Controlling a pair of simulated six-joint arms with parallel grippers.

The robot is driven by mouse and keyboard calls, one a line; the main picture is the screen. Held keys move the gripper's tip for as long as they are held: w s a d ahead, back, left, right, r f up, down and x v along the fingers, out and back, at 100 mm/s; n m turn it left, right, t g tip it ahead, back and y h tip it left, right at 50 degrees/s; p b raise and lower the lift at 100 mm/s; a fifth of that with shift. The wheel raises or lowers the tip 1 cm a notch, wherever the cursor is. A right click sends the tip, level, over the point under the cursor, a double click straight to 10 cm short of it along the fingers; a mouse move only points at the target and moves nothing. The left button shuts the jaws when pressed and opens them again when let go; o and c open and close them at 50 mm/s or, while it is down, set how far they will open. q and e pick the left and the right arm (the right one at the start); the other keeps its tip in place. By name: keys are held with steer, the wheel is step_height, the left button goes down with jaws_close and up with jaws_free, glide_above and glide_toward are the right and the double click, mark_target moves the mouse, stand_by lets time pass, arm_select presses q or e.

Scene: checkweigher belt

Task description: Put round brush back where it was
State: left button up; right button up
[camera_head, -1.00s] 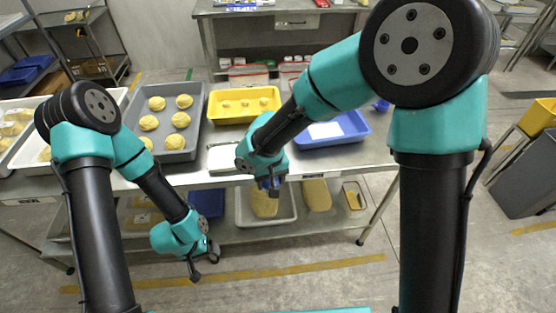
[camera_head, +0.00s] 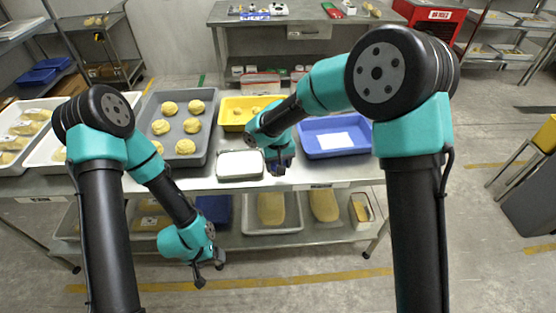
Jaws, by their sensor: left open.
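I cannot make out the round brush for certain. A small dark blue piece (camera_head: 286,161) shows at my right gripper (camera_head: 278,169); it is too small to tell whether it is a brush or part of the gripper. My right gripper hangs over the front of the steel table, between a small white tray and a blue tray; its jaws are not clear. My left gripper (camera_head: 209,275) is open and empty, low in front of the table's lower shelf.
The steel table (camera_head: 350,172) holds a grey tray of dough balls (camera_head: 207,140), a yellow tray (camera_head: 229,122), the small white tray (camera_head: 240,165) and the blue tray (camera_head: 340,147) with a white sheet. Dough loaves lie on the lower shelf (camera_head: 297,237). A red cabinet (camera_head: 440,22) stands behind.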

steer(key=shift+w+f, duration=0.2)
steer(key=shift+w, duration=2.1)
steer(key=shift+w+f, duration=0.1)
steer(key=shift+w, duration=0.3)
steer(key=shift+f, duration=1.7)
steer(key=shift+f, duration=0.1)
steer(key=o, duration=0.6)
steer(key=shift+c, duration=0.2)
step_height(320, 180, up, 12)
